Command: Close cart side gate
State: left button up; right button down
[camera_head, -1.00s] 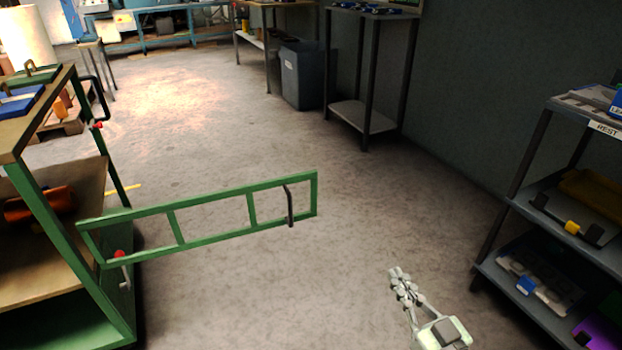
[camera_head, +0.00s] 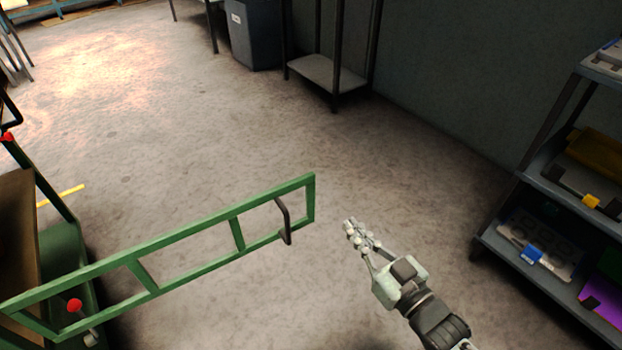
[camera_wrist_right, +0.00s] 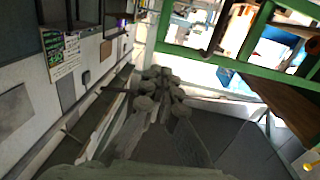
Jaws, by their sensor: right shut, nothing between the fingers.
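The green side gate (camera_head: 133,263) is swung open and sticks out from the cart (camera_head: 62,240) at the left, reaching toward the middle of the head view. A dark handle (camera_head: 284,220) sits near its free end. A lever with a red knob (camera_head: 75,305) is at the cart's lower corner. My right gripper (camera_head: 354,232) is shut and empty, a little to the right of the gate's free end and apart from it. In the right wrist view, green bars (camera_wrist_right: 215,58) cross the top right, beyond the fingers (camera_wrist_right: 160,87). My left gripper is not in view.
A grey shelf rack (camera_head: 545,185) with bins and parts stands at the right. A dark bin (camera_head: 255,35) and a metal stand (camera_head: 325,72) are at the back wall. The floor between the gate and the rack is clear.

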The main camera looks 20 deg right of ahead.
aim_at(311, 180)
jog(key=x, duration=1.3)
jog(key=shift+a+r, duration=0.1)
